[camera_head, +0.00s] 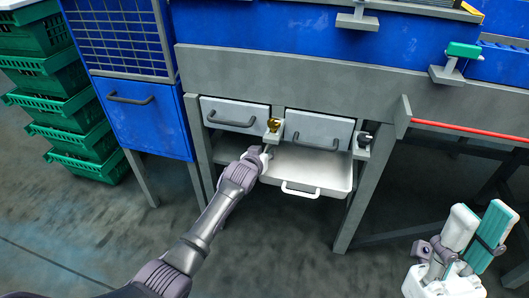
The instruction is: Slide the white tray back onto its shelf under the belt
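The white tray (312,170) sticks out from the opening under the belt frame, below two grey-white drawer fronts. Its front handle (300,190) faces me, and its inside looks empty. Its back part is hidden under the drawer front. My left gripper (265,156) is at the tray's left side, close to its rim. Its fingers are small and partly hidden, so I cannot tell whether they hold the rim. My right gripper (480,218) is at the lower right, well apart from the tray, with its white and teal fingers pointing up, apart and empty.
The left drawer front (235,114) and right drawer front (318,130) sit above the tray. A brass-coloured fitting (273,125) and a dark one (364,139) flank the right drawer. Grey legs (360,205) frame the opening. Green crates (75,120) stand far left. Floor in front is clear.

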